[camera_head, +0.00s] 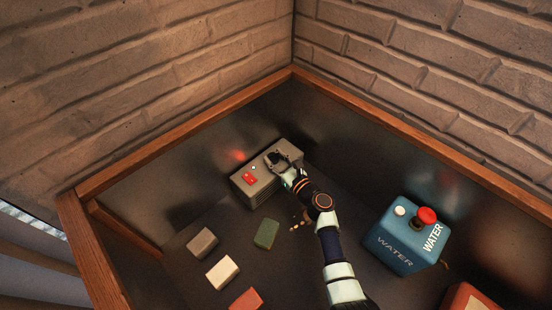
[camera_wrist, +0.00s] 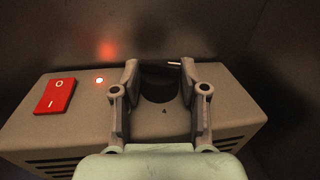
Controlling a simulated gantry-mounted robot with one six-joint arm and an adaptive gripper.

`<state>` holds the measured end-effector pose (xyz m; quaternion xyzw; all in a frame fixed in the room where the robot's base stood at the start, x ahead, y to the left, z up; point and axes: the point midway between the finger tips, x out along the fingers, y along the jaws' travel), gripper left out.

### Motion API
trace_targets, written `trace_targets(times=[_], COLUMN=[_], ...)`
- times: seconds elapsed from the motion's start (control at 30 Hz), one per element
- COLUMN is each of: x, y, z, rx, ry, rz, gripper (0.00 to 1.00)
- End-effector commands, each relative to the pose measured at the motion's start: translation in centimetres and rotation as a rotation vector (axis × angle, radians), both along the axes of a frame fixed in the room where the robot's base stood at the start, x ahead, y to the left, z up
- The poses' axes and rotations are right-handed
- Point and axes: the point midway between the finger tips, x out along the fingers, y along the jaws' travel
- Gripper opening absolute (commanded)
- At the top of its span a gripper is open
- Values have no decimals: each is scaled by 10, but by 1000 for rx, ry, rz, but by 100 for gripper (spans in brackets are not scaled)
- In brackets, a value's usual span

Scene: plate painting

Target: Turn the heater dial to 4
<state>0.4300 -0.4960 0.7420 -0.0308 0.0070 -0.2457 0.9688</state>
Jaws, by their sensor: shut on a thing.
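The heater (camera_head: 253,182) is a beige-grey box with side vents near the back corner of the table; its top fills much of the wrist view (camera_wrist: 60,123). Its black round dial (camera_wrist: 158,84) sits on the top between my fingers. My gripper (camera_head: 283,160) is over the heater's right end, with its two fingers on either side of the dial, shut on it (camera_wrist: 160,82). A small dark triangle mark (camera_wrist: 164,111) shows on the top in front of the dial. A light pointer or mark shows by the right finger. I cannot read any numbers around the dial.
A red switch (camera_wrist: 55,97) and a lit indicator (camera_wrist: 99,80) are left of the dial. A blue WATER box (camera_head: 405,243) with a red button stands right. Grey (camera_head: 202,242), white (camera_head: 222,272), green (camera_head: 267,234) and red (camera_head: 246,300) blocks lie in front.

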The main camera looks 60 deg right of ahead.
Motion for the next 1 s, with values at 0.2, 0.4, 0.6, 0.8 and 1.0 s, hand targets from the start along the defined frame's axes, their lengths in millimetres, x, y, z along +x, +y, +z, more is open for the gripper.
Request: trace_targets(times=[0.2, 0.4, 0.6, 0.8, 1.0], x=[4, 4, 3, 3, 2], y=[5, 5, 5, 4, 4], z=[-2, -2, -1, -1, -1], rx=[-2, -1, -1, -1, 0], ry=[3, 3, 4, 4, 3], rz=[-197, -312, -327, -326, -326], gripper=[8, 8, 8, 55, 67])
